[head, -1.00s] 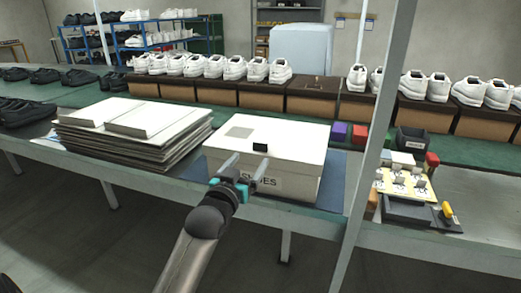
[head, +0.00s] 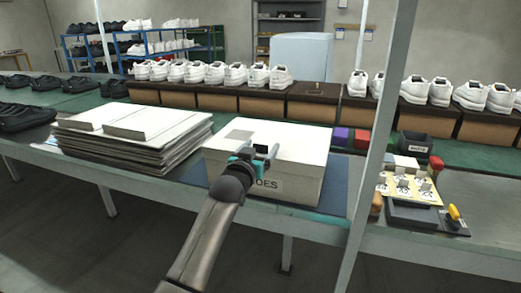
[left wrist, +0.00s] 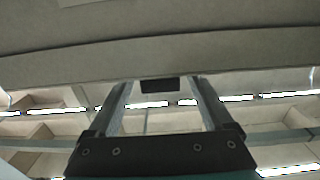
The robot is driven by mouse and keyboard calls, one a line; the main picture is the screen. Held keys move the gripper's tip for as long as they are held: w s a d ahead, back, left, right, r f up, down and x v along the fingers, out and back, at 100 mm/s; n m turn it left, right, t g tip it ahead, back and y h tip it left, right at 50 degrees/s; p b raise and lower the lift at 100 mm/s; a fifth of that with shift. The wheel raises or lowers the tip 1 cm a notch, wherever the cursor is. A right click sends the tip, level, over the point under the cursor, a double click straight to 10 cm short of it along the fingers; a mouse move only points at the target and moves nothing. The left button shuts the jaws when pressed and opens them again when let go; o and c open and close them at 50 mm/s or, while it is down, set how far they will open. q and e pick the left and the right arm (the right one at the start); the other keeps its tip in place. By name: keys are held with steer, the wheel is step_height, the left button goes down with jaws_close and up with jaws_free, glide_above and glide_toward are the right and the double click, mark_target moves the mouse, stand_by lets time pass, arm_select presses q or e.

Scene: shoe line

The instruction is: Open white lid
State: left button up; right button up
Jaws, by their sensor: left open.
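A shoe box (head: 300,188) stands on the bench with its white lid (head: 300,140) on top. A dark tab (head: 262,149) sticks out at the lid's front edge, and it also shows in the left wrist view (left wrist: 160,86). My left gripper (head: 262,154) is at the front of the box, its two fingers open. In the wrist view the tab appears between the fingertips, with a gap on each side. Whether the fingers touch the lid I cannot tell. My right gripper is not in view.
A stack of flat white card (head: 130,130) lies left of the box on the bench. A grey post (head: 375,130) stands just right of the box. A small black bin (head: 413,145) and a parts tray (head: 412,212) lie beyond it.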

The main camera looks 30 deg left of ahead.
arm_select(q)
steer(key=shift+c, duration=0.2)
jaws_close()
stand_by(0.6)
